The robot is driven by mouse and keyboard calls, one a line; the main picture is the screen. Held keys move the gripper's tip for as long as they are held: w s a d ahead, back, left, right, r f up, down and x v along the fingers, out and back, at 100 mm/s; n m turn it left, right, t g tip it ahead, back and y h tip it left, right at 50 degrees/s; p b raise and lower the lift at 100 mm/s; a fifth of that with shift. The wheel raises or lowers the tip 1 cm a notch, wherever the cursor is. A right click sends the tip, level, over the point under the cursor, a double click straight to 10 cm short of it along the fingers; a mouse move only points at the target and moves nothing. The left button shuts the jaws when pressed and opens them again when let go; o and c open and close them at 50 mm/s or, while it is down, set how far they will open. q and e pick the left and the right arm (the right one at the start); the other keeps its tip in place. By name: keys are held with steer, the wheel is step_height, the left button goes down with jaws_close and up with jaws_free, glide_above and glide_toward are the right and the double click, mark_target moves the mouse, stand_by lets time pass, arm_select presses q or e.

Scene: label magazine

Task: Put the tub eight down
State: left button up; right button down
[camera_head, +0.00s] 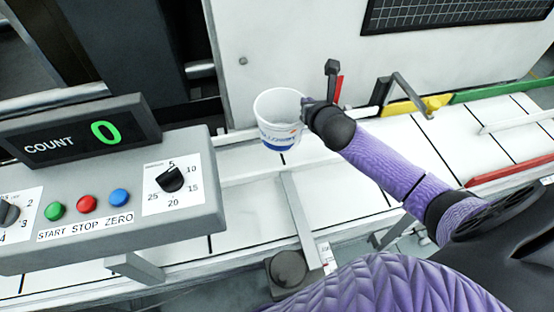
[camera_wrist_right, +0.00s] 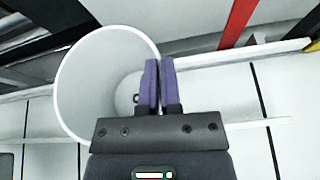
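A white, empty-looking tub (camera_head: 279,141) with a blue and orange label is at the centre of the head view, open end up, in front of the white machine panel. My right gripper (camera_head: 306,104) is at the right side of its rim. In the right wrist view, the two purple fingers (camera_wrist_right: 160,84) are close together, pinching the wall of the tub (camera_wrist_right: 92,85). The tub is over the white conveyor (camera_head: 350,190) by the rear rail. Whether its base touches anything is hidden. My left gripper is out of view.
A grey control box (camera_head: 110,215) with buttons and dials stands at the left, with a counter (camera_head: 82,128) reading 0. A yellow guide piece (camera_head: 415,105), a green rail (camera_head: 500,91) and a red rail (camera_head: 510,171) lie to the right.

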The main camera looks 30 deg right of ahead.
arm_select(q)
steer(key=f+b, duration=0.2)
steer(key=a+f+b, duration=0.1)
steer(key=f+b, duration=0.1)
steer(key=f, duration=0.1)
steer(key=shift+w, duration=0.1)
arm_select(e)
step_height(320, 180, down, 10)
steer(key=shift+a, duration=0.15)
arm_select(q)
steer(key=shift+b, duration=0.3)
arm_select(e)
steer(key=c, duration=1.2)
jaws_free()
steer(key=shift+f, duration=0.1)
steer(key=shift+c, duration=0.2)
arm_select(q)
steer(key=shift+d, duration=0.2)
arm_select(e)
steer(key=o, duration=0.4)
steer(key=shift+w, duration=0.1)
arm_select(q)
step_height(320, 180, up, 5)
steer(key=p, duration=0.4)
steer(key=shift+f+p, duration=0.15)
steer(key=shift+p, duration=0.2)
arm_select(e)
steer(key=v, duration=1.2)
